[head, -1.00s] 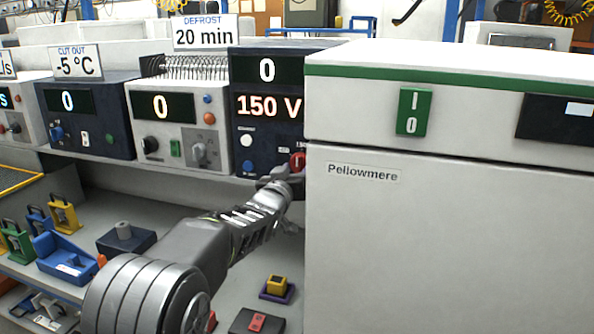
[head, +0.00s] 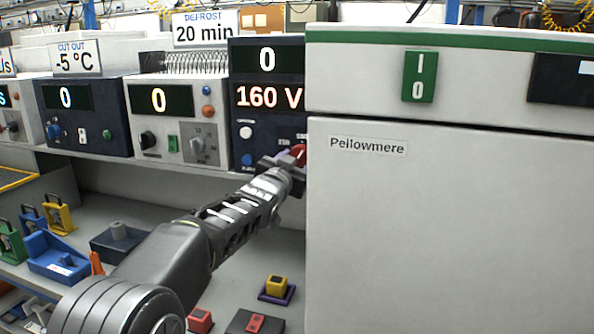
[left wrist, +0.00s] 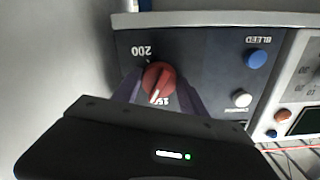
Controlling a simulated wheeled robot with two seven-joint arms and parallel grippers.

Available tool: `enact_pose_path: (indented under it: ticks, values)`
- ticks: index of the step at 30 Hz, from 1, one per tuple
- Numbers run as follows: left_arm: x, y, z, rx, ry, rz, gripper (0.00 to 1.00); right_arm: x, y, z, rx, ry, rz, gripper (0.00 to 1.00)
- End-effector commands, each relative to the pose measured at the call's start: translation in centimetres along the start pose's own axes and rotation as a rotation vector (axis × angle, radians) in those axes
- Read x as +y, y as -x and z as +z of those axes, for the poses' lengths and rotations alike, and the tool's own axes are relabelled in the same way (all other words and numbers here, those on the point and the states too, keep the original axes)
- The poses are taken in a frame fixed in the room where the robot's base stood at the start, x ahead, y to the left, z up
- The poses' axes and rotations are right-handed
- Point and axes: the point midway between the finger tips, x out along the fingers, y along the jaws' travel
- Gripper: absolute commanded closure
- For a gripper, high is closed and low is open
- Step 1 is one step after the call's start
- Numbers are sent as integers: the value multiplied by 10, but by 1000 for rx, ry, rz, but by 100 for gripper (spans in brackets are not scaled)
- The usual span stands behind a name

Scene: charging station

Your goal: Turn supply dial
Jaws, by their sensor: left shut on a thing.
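The supply dial (left wrist: 157,80) is a red knob with a pale pointer line on a dark panel, with scale marks such as 200 around it in the left wrist view. In the head view the dial (head: 298,153) is partly hidden by my gripper at the panel's lower right. The dark supply unit (head: 240,127) shows 0 above and 160 V below. My left gripper (head: 283,162) is shut on the dial. Its two fingers (left wrist: 158,92) stand on either side of the knob in the left wrist view. My right gripper is not in view.
A large white cabinet (head: 440,220) marked Pellowmere, with a green switch (head: 420,77), stands close to the right of the dial. A blue button (left wrist: 256,58) and a white button (left wrist: 241,98) share the panel. Padlocks and small boxes lie on the lower shelf.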

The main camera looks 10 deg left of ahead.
Motion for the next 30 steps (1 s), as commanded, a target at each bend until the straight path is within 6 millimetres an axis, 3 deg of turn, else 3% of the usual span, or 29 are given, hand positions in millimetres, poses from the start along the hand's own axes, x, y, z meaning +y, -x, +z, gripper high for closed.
enact_pose_path:
  ticks: [15,16,23,30]
  values:
    - [0,0,0,-2,-34,0,91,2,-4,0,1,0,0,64]
    - [0,0,0,-2,-34,0,48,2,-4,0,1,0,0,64]
    - [0,0,0,-2,-34,0,29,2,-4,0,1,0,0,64]
    - [0,0,0,-1,-33,0,29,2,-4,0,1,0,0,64]
